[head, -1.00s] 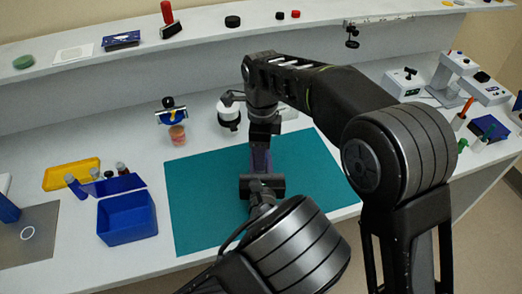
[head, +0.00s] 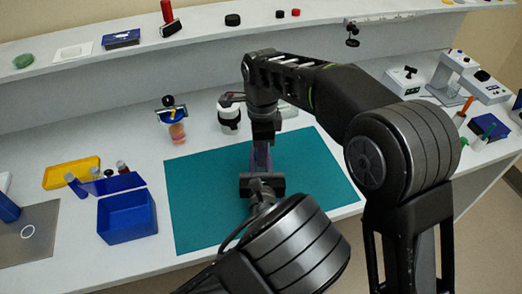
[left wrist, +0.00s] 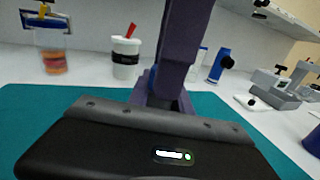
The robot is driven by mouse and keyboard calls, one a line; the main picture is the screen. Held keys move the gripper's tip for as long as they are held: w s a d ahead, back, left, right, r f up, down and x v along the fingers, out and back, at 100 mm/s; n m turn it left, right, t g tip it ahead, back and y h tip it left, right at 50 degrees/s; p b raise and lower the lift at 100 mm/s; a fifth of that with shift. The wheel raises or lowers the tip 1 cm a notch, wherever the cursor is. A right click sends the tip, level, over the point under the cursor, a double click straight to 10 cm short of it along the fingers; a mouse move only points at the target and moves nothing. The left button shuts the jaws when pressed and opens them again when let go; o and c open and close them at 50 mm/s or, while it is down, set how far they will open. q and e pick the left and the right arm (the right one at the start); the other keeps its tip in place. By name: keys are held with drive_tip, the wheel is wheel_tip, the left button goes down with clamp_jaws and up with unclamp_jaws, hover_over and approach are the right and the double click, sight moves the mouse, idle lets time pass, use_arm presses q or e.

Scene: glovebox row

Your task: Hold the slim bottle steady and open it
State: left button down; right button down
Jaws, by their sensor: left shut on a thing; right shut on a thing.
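The slim bottle cannot be made out in the head view; my arms and fingers cover the place where the grippers meet. My right gripper (head: 262,150) points down over the teal mat, its purple fingers closed. My left gripper (head: 262,178) comes in low from the front, just below it, and the two meet. In the left wrist view, purple fingers (left wrist: 165,95) stand close together above the mat, with a tall purple piece rising from them. A small blue patch (left wrist: 152,80) shows beside them; I cannot tell if it is the bottle.
The teal mat (head: 205,205) is clear around the grippers. A blue open box (head: 127,220) and a yellow tray (head: 71,173) lie to the left. A white cup with a dark band (head: 229,114) and an orange-filled cup (head: 177,131) stand behind. A shelf (head: 200,52) runs along the back.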

drive_tip(key=shift+n, duration=0.7)
drive_tip(key=c, duration=1.1)
unclamp_jaws()
drive_tip(key=shift+c, duration=0.2)
drive_tip(key=shift+r, duration=2.25)
drive_tip(key=shift+r, duration=0.1)
drive_tip(key=shift+c, duration=0.3)
